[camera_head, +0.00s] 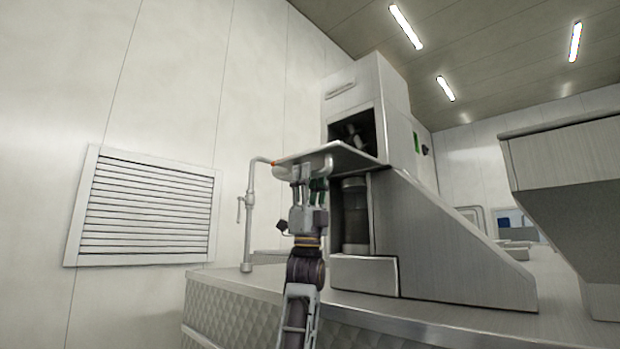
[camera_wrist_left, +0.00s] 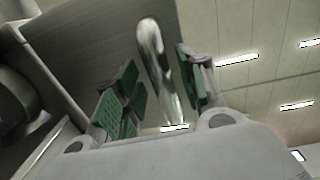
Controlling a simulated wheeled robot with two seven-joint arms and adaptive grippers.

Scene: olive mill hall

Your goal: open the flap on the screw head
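The screw head (camera_head: 365,90) is a tall metal housing with a dark opening in its front, and part of the screw shows inside. Its flap (camera_head: 345,154) stands out from the lower edge of that opening, lowered to about level. The flap's underside (camera_wrist_left: 90,45) fills the upper left of the left wrist view. A shiny bar handle (camera_wrist_left: 152,50) on it runs between the green-padded fingers of my left gripper (camera_wrist_left: 160,92), with gaps at both sides. In the head view my left gripper (camera_head: 310,182) points up beneath the flap's outer end. My right gripper is out of view.
A thin pipe with a valve (camera_head: 247,215) stands left of my gripper on the metal bench (camera_head: 260,282). The sloped housing (camera_head: 450,245) is right of the screw head. A large metal hopper (camera_head: 570,165) is at far right. A louvred vent (camera_head: 145,210) is on the wall.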

